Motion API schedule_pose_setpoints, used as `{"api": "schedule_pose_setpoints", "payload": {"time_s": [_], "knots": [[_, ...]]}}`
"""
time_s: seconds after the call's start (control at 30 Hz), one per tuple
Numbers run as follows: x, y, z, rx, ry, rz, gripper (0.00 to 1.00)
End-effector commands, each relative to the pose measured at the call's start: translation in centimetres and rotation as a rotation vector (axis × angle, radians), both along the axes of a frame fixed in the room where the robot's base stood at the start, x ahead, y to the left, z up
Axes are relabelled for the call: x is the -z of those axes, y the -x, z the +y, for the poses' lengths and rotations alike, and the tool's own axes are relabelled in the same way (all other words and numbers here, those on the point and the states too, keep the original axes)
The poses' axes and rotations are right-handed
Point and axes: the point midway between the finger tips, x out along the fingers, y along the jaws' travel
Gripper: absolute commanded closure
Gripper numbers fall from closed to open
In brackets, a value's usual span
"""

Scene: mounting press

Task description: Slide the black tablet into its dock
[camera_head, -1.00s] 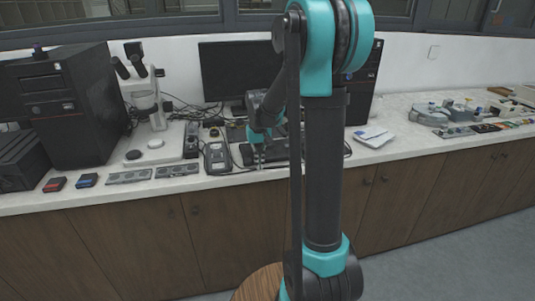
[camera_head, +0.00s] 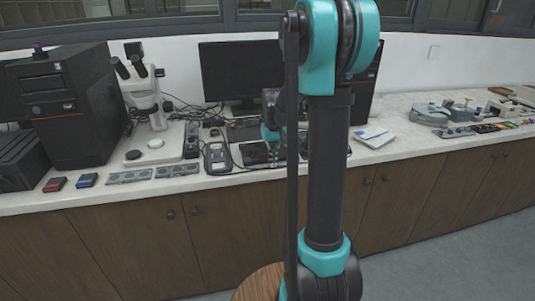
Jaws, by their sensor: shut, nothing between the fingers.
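A flat dark slab (camera_head: 254,153), which looks like the black tablet, lies on the white counter in front of the monitor. Its right part is hidden by my arm. I cannot pick out the dock for certain; a dark, flat keyboard-like thing (camera_head: 240,132) lies just behind the slab. My gripper (camera_head: 274,153) is low over the right part of the slab, partly behind my own arm. It is shut with nothing in it. I cannot tell whether it touches the slab.
A handheld meter (camera_head: 216,157) lies close to the slab's left, with cables behind it. The monitor (camera_head: 240,72) stands at the back. A microscope (camera_head: 147,95) and a black computer tower (camera_head: 75,105) stand on the left. A white booklet (camera_head: 373,137) lies on the right, with clear counter around it.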

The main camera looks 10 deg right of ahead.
Motion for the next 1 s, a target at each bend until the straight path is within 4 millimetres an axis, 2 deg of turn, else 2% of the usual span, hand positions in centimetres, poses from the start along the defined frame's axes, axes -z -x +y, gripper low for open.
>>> {"api": "schedule_pose_setpoints", "payload": {"time_s": [1.0], "knots": [[0.0, -4.5, 0.4, -0.001, 0.0, 0.0, 1.0]]}}
